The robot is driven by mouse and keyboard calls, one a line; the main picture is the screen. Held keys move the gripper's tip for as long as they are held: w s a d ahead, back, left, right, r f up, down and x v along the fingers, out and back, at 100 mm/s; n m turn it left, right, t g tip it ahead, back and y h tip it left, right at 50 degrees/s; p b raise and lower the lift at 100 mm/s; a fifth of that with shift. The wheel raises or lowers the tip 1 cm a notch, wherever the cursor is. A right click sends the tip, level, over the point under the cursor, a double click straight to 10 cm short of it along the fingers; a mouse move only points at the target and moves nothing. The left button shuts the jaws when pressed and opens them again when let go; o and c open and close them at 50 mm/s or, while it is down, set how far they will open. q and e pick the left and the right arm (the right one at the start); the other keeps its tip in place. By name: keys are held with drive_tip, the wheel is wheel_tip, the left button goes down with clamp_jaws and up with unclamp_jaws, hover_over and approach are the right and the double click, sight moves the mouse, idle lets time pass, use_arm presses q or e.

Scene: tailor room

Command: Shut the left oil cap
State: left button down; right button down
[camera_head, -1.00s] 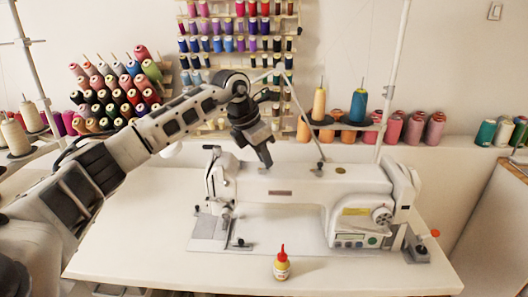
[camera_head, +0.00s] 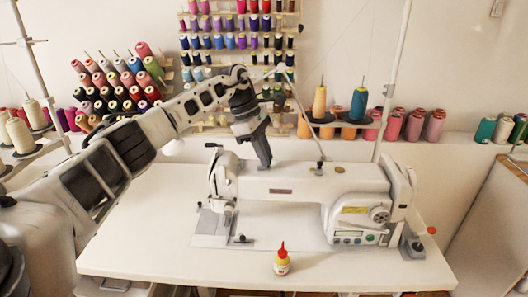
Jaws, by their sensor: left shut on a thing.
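The white sewing machine (camera_head: 300,188) stands on the table. My left gripper (camera_head: 265,165) reaches down from above to the left part of the machine's top. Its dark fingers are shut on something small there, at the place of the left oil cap. The fingertips hide the cap, so I cannot see how it sits. A small brownish round cap (camera_head: 340,169) shows further right on the machine's top, apart from the gripper. My right gripper is not in view.
A small yellow bottle with a red tip (camera_head: 282,262) stands on the white table (camera_head: 150,240) in front of the machine. A thin thread stand rises behind the machine. Thread spools (camera_head: 358,104) line the ledge and wall racks. The table's left part is clear.

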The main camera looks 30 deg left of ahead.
use_arm(q)
drive_tip(key=shift+w+m, duration=0.1)
drive_tip(key=shift+m, duration=0.5)
drive_tip(key=c, duration=1.4)
unclamp_jaws()
drive_tip(key=shift+g, duration=0.3)
drive_tip(key=shift+c, duration=0.2)
drive_tip(key=p+v, duration=0.1)
drive_tip(key=v, duration=1.5)
